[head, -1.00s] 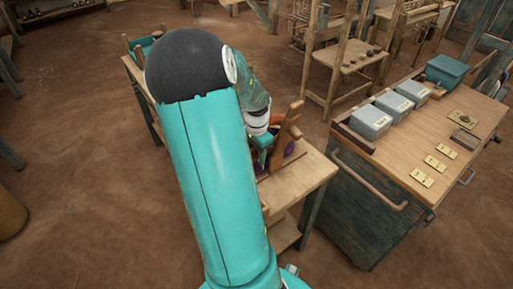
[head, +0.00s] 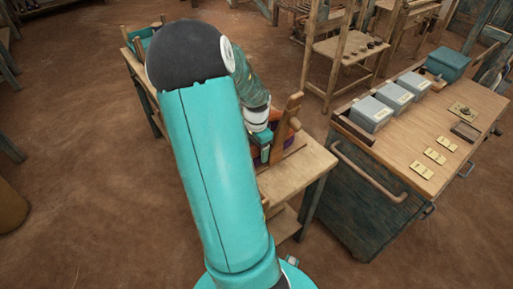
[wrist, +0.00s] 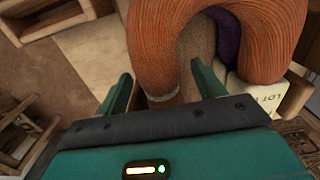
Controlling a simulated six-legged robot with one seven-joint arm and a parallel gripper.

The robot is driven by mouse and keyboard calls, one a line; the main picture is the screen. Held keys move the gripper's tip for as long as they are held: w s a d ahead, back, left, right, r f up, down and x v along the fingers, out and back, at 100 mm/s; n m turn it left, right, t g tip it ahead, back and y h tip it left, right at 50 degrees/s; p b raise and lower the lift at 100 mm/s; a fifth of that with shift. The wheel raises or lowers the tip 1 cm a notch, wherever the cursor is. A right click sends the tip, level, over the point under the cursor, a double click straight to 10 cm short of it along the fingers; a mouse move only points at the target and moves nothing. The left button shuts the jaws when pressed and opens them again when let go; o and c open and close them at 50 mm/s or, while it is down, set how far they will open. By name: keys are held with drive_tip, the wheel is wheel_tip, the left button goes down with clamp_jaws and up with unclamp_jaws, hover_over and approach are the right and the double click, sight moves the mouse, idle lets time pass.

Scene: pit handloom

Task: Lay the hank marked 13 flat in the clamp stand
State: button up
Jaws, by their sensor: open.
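In the wrist view an orange hank of yarn (wrist: 158,45) is bent in an arch in front of my gripper (wrist: 163,88). My gripper is open. Its fingers are on either side of the arch's left leg, whose lower end shows between them; I cannot tell whether they touch it. A purple hank (wrist: 228,35) is partly hidden behind the orange one. A pale tag (wrist: 258,92) reads "LOT" and is cut off, so its number is unreadable. In the head view my arm partly hides my gripper (head: 262,148), beside a wooden upright (head: 291,108). I cannot identify the clamp stand.
The hanks are on a wooden bench (head: 305,170). To the right is a cabinet (head: 385,160) with lidded grey boxes (head: 371,114), yellow number plates (head: 421,170) and a teal bin (head: 447,64). A handrail (head: 367,175) projects from it. Open earth floor lies left and in front.

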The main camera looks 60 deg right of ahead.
wheel_tip(320, 180, up, 14)
idle(0.6)
drive_tip(key=shift+f, duration=0.1)
drive_tip(key=w+a+r+n+t, duration=0.1)
drive_tip(key=w+a+r+n, duration=0.1)
drive_tip(key=w+a+n, duration=0.35)
drive_tip(key=w+a+r+n+t, duration=0.1)
drive_tip(key=w+a+r+n, duration=0.1)
drive_tip(key=a, duration=0.6)
drive_tip(key=w+a+r+n+t, duration=0.1)
drive_tip(key=w+a+r+n, duration=0.2)
drive_tip(key=a, duration=0.4)
drive_tip(key=s+a+r+n+t, duration=0.1)
drive_tip(key=s+a+n, duration=0.1)
drive_tip(key=a+n, duration=0.4)
drive_tip(key=s+a+r+n+t, duration=0.1)
drive_tip(key=a+n, duration=0.6)
drive_tip(key=a, duration=0.8)
drive_tip(key=shift+s+a+r+t, duration=0.35)
drive_tip(key=shift+s+r, duration=0.2)
drive_tip(key=shift+s, duration=0.1)
